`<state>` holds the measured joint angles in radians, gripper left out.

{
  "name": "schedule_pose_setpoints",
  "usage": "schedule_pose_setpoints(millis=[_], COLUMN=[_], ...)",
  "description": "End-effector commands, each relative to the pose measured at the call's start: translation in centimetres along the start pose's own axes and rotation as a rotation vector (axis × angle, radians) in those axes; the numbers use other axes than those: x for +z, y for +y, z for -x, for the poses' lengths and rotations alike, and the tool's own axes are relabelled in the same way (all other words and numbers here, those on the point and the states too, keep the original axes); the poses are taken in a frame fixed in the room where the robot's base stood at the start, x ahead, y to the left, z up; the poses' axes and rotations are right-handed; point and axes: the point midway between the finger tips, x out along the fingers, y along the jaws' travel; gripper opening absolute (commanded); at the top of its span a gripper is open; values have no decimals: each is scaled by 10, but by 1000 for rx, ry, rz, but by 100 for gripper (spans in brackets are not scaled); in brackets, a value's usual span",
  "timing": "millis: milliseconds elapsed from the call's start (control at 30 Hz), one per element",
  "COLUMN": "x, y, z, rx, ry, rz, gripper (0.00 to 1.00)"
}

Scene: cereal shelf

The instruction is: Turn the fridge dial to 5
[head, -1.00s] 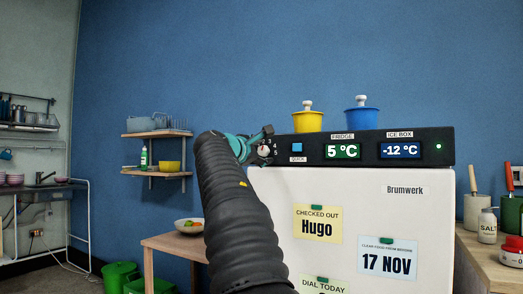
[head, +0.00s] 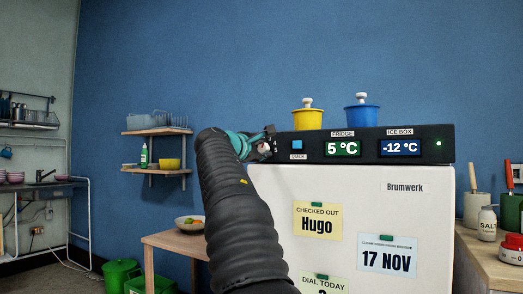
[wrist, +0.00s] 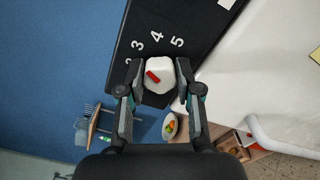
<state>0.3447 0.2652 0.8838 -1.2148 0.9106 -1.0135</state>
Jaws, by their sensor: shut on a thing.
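The fridge dial is a white knob with a red mark (wrist: 153,76) at the left end of the black control panel (head: 300,146). In the wrist view the numerals 3, 4 and 5 arc above it, with a 2 partly hidden at the left. The red mark sits left of the knob's middle, on the side of the low numerals, not toward the 5. My gripper (wrist: 160,69) is shut on the knob, one finger on each side. In the head view my gripper (head: 254,147) covers much of the dial. The fridge display (head: 343,149) reads 5 °C.
The white fridge (head: 360,185) carries notes; the lowest, "DIAL TODAY" (head: 325,282), is cut off. A yellow pot (head: 307,118) and a blue pot (head: 361,116) stand on top. A small table with a bowl (head: 190,222) stands at left. A counter with jars is at right.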

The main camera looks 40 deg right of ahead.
Motion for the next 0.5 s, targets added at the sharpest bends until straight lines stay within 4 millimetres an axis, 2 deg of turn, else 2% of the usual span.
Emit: schedule_pose_setpoints(millis=[500], x=[-1], y=[-1], z=[0], rx=[0], ry=[0], rz=[-438], gripper=[0])
